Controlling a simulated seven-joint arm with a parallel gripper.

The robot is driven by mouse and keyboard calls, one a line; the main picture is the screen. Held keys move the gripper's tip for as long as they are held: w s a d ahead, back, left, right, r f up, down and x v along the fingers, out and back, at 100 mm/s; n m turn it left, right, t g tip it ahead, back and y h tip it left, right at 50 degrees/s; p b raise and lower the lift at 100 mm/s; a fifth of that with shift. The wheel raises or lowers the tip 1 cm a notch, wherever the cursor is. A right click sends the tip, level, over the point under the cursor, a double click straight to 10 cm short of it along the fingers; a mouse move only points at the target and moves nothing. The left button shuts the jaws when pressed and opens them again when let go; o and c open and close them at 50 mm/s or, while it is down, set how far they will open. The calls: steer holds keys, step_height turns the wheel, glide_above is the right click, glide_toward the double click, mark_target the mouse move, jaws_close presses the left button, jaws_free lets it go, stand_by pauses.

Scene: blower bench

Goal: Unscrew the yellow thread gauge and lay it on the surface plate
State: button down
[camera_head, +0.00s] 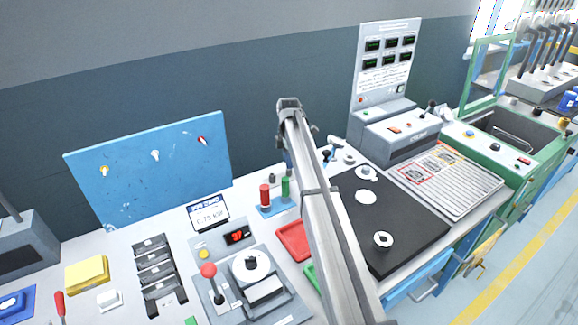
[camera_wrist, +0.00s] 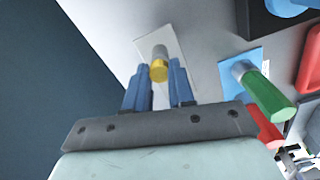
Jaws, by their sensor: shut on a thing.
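My gripper (camera_wrist: 160,67) has its two blue fingers on either side of the yellow thread gauge (camera_wrist: 158,73) in the wrist view, and it is shut on it. The gauge's yellow end faces the camera, with a grey cylindrical part beyond it, over a pale rectangular panel (camera_wrist: 183,50). I cannot tell whether the thread is still engaged. The surface plate, a black slab (camera_head: 425,238), lies right of my arm in the head view, with several pale round parts on it. In the head view my arm hides most of my gripper, and I cannot make out the yellow gauge.
A red-handled gauge (camera_head: 265,195) and a green-handled gauge (camera_head: 286,187) stand on a blue base beside my arm. A red tray (camera_head: 292,240) lies in front of them. A grey machine (camera_head: 398,138) stands behind the slab. The slab's front right area has bare room.

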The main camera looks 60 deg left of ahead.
steer(key=n, duration=0.4)
steer(key=shift+s, duration=0.15)
steer(key=c, duration=1.2)
jaws_free()
steer(key=shift+c, duration=0.2)
steer(key=m, duration=0.5)
steer(key=shift+m, duration=0.3)
steer(key=m, duration=0.6)
steer(key=shift+m, duration=0.4)
steer(key=m, duration=0.6)
steer(key=shift+w+m, duration=0.2)
steer(key=shift+m, duration=0.2)
steer(key=m, duration=0.6)
